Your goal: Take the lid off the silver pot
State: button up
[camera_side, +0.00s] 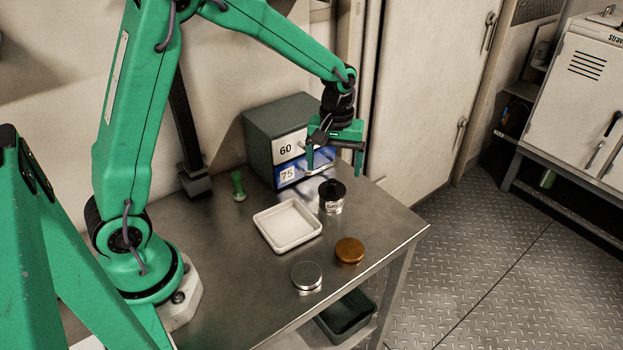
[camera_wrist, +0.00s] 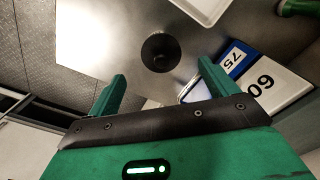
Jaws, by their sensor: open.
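A small silver pot (camera_side: 331,208) with a label and a black lid (camera_side: 332,189) stands upright on the metal table, in front of the drawer box. The lid sits on the pot and shows from above as a dark round shape in the wrist view (camera_wrist: 160,52); the pot's body is mostly hidden there. A low round silver tin (camera_side: 306,276) stands nearer the table's front edge. My gripper (camera_side: 333,170) is open and empty above the black-lidded pot, fingers pointing down. In the wrist view the lid appears between and just beyond the fingertips (camera_wrist: 161,80).
A white tray (camera_side: 290,243) lies left of the pot, and a copper-coloured tin (camera_side: 349,249) stands in front of it. A drawer box (camera_side: 282,118) marked 60 and 75 is close behind. A green stamp-like object (camera_side: 238,187) stands at left. The table's right corner is clear.

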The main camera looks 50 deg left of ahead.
aim_at(332, 181)
jog(key=shift+f, duration=0.2)
jog(key=shift+a+f, duration=0.1)
jog(key=shift+f, duration=2.4)
jog(key=shift+c, duration=0.3)
jog(key=c, duration=1)
